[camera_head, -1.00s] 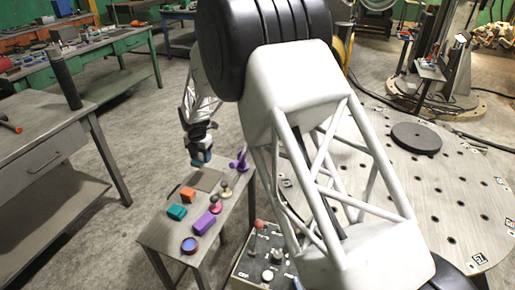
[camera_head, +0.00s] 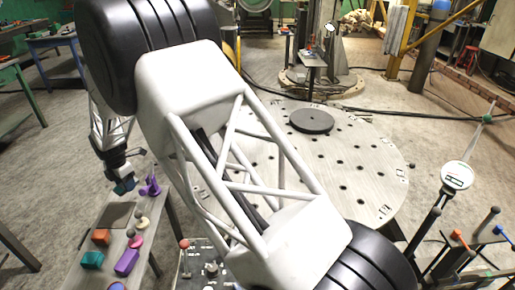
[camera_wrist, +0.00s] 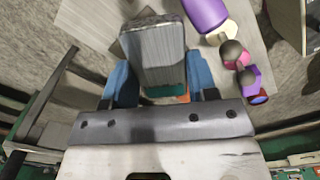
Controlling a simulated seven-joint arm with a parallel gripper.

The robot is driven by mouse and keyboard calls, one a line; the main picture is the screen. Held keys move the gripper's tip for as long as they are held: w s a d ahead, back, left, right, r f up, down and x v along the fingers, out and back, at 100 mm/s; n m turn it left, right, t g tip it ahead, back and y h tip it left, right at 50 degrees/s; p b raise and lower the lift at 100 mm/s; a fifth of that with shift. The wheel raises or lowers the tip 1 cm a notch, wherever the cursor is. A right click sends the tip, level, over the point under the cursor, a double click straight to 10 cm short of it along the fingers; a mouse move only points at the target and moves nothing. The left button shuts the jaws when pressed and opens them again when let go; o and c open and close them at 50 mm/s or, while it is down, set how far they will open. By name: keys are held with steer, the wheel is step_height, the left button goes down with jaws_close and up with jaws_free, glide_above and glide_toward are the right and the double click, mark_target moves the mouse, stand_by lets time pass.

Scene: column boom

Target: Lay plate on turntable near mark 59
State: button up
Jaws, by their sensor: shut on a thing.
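My gripper (camera_head: 124,186) hangs over the back end of a small work table at left in the head view. In the wrist view my gripper (camera_wrist: 161,82) has its blue fingers shut on a grey metal plate (camera_wrist: 152,45), which sticks out beyond them. The plate cannot be made out in the head view. The turntable (camera_head: 350,165) is a large round grey disc with holes, to the right of my gripper and well apart from it. Small tags (camera_head: 385,210) sit along its rim; their numbers are too small to read, so mark 59 cannot be picked out.
A dark round disc (camera_head: 311,121) lies on the turntable's far part. The small table holds a flat brown-grey square (camera_head: 115,215), orange (camera_head: 101,237) and teal (camera_head: 92,260) blocks, and purple pieces (camera_head: 127,262). A dial gauge (camera_head: 457,176) stands right of the turntable.

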steer(key=d+m, duration=0.1)
steer(key=w+d+m, duration=0.2)
steer(key=d+m, duration=0.1)
steer(key=shift+w+d+r, duration=0.1)
steer(key=shift+w+r, duration=0.05)
steer(key=shift+r, duration=0.05)
steer(key=w+d+n, duration=0.2)
steer(key=d+n, duration=0.9)
steer(key=d, duration=0.2)
steer(key=w+d+n, duration=0.3)
steer(key=d+n, duration=0.7)
steer(key=d, duration=0.3)
steer(key=w+d+n, duration=0.2)
steer(key=d+n, duration=0.9)
steer(key=d, duration=0.2)
steer(key=shift+w+d+f+n, duration=0.25)
steer(key=shift+d+f+n, duration=0.05)
steer(key=shift+d+f, duration=0.15)
steer(key=shift+a+f, duration=0.1)
steer(key=shift+f, duration=3.05)
